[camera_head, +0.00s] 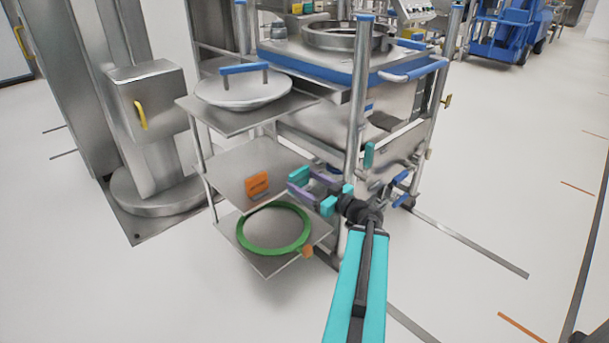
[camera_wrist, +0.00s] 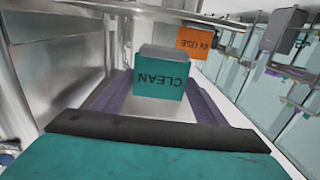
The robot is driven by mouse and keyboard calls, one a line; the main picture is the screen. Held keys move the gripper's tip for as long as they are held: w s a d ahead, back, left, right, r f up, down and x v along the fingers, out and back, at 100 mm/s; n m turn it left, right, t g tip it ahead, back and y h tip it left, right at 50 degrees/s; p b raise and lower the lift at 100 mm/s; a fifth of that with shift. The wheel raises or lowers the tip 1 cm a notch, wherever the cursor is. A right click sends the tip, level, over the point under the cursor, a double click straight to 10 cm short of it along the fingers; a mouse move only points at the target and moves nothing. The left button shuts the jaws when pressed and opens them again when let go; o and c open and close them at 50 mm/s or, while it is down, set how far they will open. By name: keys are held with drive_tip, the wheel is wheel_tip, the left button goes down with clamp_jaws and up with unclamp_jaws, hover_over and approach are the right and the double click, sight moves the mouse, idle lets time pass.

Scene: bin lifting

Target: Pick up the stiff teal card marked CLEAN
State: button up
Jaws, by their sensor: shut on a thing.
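The teal card marked CLEAN (camera_wrist: 160,82) stands between my purple fingers in the wrist view, its lettering upside down. In the head view the teal card (camera_head: 299,174) is at the right end of the middle shelf (camera_head: 232,170). My gripper (camera_head: 311,184) is shut on the card, reaching in from the right. I cannot tell whether the card's lower edge touches the shelf or is clear of it.
An orange card (camera_head: 257,186) stands on the same shelf, left of the teal one; its IN USE lettering shows in the wrist view (camera_wrist: 194,42). A steel post (camera_head: 353,130) rises close to my gripper.

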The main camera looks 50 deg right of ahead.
drive_tip(key=shift+s+a+p, duration=0.3)
drive_tip(key=shift+p, duration=0.9)
drive_tip(key=shift+a+r, duration=0.1)
